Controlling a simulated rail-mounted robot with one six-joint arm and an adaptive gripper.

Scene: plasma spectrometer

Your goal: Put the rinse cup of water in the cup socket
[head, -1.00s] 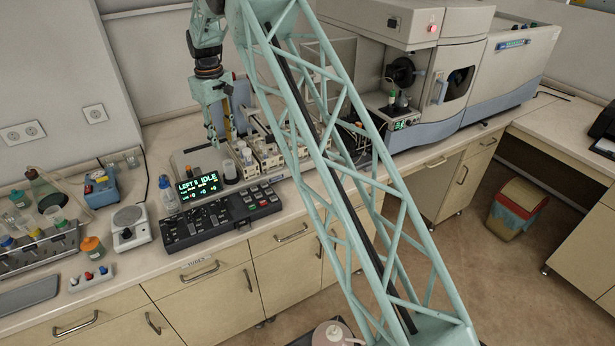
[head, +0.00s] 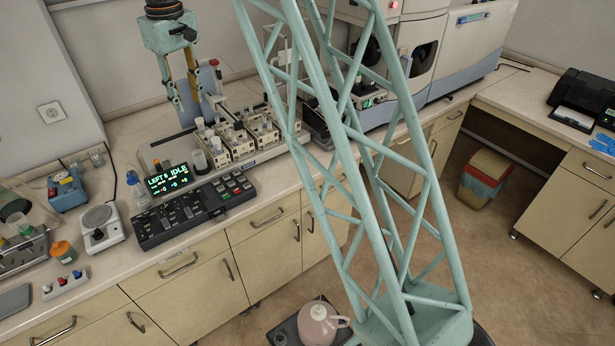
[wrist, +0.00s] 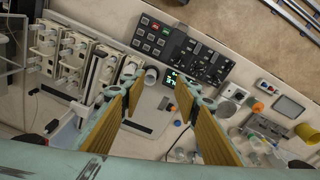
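My gripper (head: 184,100) hangs above the left end of the autosampler, fingers pointing down. In the wrist view the two yellow-padded fingers (wrist: 158,108) stand wide apart with nothing held between them. A small grey cup-shaped holder (head: 199,162) stands beside the green display; it also shows in the wrist view (wrist: 151,74), left of the display. A clear cup (head: 215,146) seems to stand just behind it. Other small clear cups (head: 97,158) stand at the back by the blue device. I cannot tell for certain which is the rinse cup or whether any holds water.
A balance (head: 101,226) and bottles stand at left. A pink kettle-like vessel (head: 318,322) stands near my base.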

